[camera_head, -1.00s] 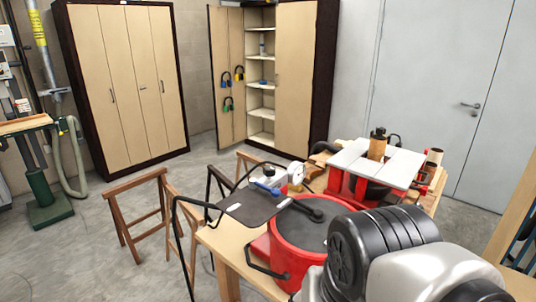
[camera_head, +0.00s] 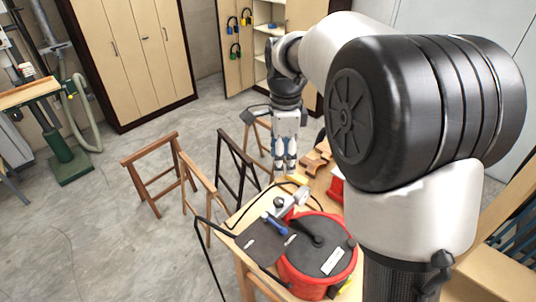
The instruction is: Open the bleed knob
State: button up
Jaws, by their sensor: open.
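A red round pot (camera_head: 297,278) with a dark lid (camera_head: 330,240) stands at the near edge of the wooden table. A black lever-like handle (camera_head: 308,232) lies across the lid, and a small dark round piece (camera_head: 351,243) sits at its right rim. Behind the lid is a grey fitting with a dark round knob (camera_head: 279,202) and a blue handle (camera_head: 274,225). Which of these is the bleed knob I cannot tell. My gripper (camera_head: 285,167) points down, open and empty, beyond the fitting and apart from it. My arm hides the right side of the table.
A dark flat panel (camera_head: 250,240) juts out left of the pot, with a black hose or frame curving around. Wooden sawhorses (camera_head: 160,170) stand left of the table. Wood blocks (camera_head: 315,162) lie on its far part.

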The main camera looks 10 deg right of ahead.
aim_at(279, 200)
jog(key=shift+m, duration=0.4)
jog(key=f, duration=0.5)
jog(key=f+p, duration=0.1)
jog(key=f, duration=1.1)
jog(key=shift+w, duration=0.35)
jog(key=c, duration=1.1)
